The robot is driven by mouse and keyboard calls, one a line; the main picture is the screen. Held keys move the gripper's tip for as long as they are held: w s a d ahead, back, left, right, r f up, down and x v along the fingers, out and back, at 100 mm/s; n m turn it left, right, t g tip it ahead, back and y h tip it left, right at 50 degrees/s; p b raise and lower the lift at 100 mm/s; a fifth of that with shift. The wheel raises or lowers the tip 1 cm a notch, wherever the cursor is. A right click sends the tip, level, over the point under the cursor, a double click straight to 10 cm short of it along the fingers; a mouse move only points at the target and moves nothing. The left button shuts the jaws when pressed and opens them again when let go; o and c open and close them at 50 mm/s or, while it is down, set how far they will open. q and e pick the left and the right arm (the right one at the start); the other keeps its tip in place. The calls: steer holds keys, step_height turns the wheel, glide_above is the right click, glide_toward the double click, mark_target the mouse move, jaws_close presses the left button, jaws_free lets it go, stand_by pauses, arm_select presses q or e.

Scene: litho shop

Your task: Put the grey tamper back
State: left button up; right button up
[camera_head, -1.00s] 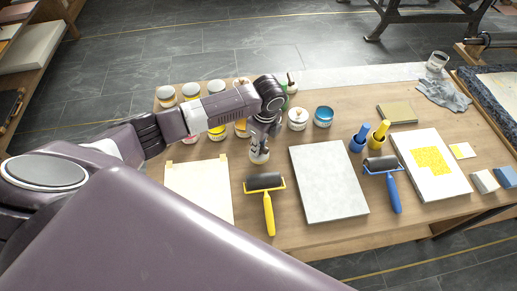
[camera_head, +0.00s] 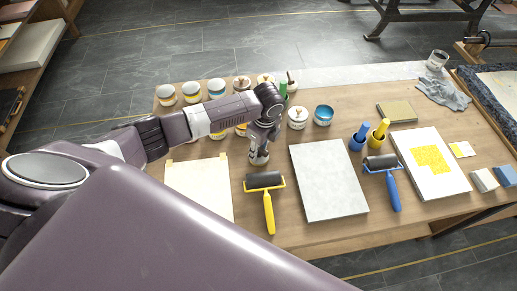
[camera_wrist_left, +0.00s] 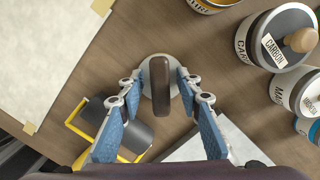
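A thing with a dark brown upright handle (camera_wrist_left: 160,85) and a pale grey round base stands on the wooden table between my left fingers in the left wrist view; I take it for the grey tamper. My left gripper (camera_wrist_left: 161,84) is open, one finger each side of the handle, with small gaps showing. In the head view my left gripper (camera_head: 260,148) points down above the table, and the pale base (camera_head: 259,158) shows under it. The gripper hides most of the handle there. My right gripper is not in view.
The yellow-handled roller (camera_head: 268,212) lies just in front, and the grey slab (camera_head: 328,180) is to the right. Paint cans (camera_head: 298,117) stand behind, including a Carbon can (camera_wrist_left: 272,42). A blue tamper (camera_head: 359,137) and a yellow tamper (camera_head: 379,133) stand further right. Taped paper (camera_head: 198,192) lies left.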

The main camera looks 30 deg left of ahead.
mark_target(262, 150)
arm_select(q)
step_height(262, 150, up, 12)
steer(key=d+b, duration=0.1)
steer(key=shift+d+r, duration=0.15)
steer(key=shift+d, duration=0.1)
steer(key=shift+r, duration=0.1)
stand_by(0.4)
